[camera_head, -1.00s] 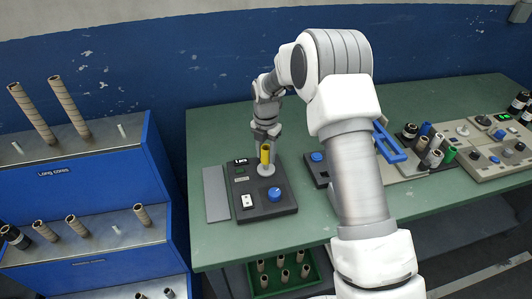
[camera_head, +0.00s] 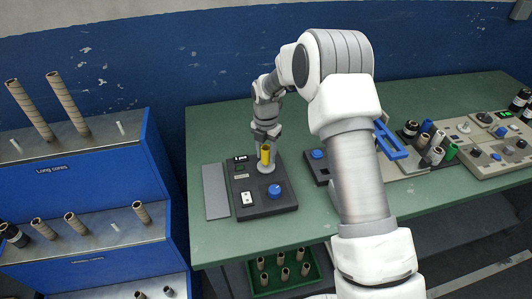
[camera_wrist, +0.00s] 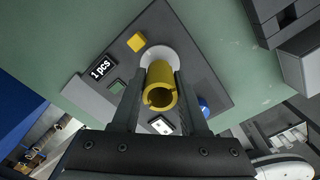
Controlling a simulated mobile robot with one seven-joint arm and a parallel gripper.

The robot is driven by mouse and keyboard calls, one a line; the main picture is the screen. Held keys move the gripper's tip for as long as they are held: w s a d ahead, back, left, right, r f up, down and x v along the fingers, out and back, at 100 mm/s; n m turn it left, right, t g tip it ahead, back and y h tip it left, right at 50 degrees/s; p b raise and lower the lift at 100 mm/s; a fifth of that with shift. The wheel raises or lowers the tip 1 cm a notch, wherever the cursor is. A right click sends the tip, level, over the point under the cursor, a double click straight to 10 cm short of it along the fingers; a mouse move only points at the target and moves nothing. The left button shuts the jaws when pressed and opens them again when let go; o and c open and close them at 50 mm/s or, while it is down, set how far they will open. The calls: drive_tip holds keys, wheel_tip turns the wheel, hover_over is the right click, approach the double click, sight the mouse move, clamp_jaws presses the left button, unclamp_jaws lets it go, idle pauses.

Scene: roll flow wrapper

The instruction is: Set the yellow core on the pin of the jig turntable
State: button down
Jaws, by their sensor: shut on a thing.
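The yellow core (camera_head: 265,153) is a short upright tube with a notched rim. My gripper (camera_wrist: 160,92) is shut on the yellow core (camera_wrist: 160,82), one finger on each side, in the wrist view. In the head view my gripper (camera_head: 265,148) holds it over the pale round turntable (camera_head: 266,168) of the dark jig (camera_head: 250,208). The turntable also shows behind the core in the wrist view (camera_wrist: 152,54). The pin is hidden, and I cannot tell whether the core's lower end touches the turntable.
The jig has a blue knob (camera_head: 275,191) and a white switch (camera_head: 246,198). A grey plate (camera_head: 215,191) lies to its left. A blue rack with long cores (camera_head: 70,100) stands at the left. Other devices fill the bench's right side. Green bench surface is clear behind the jig.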

drive_tip(key=shift+f+b, duration=0.35)
drive_tip(key=shift+f, duration=0.35)
drive_tip(key=shift+f, duration=0.25)
idle(0.4)
unclamp_jaws()
idle(0.3)
drive_tip(key=shift+r, duration=0.1)
drive_tip(key=shift+r+p, duration=2.35)
drive_tip(key=shift+r, duration=1.6)
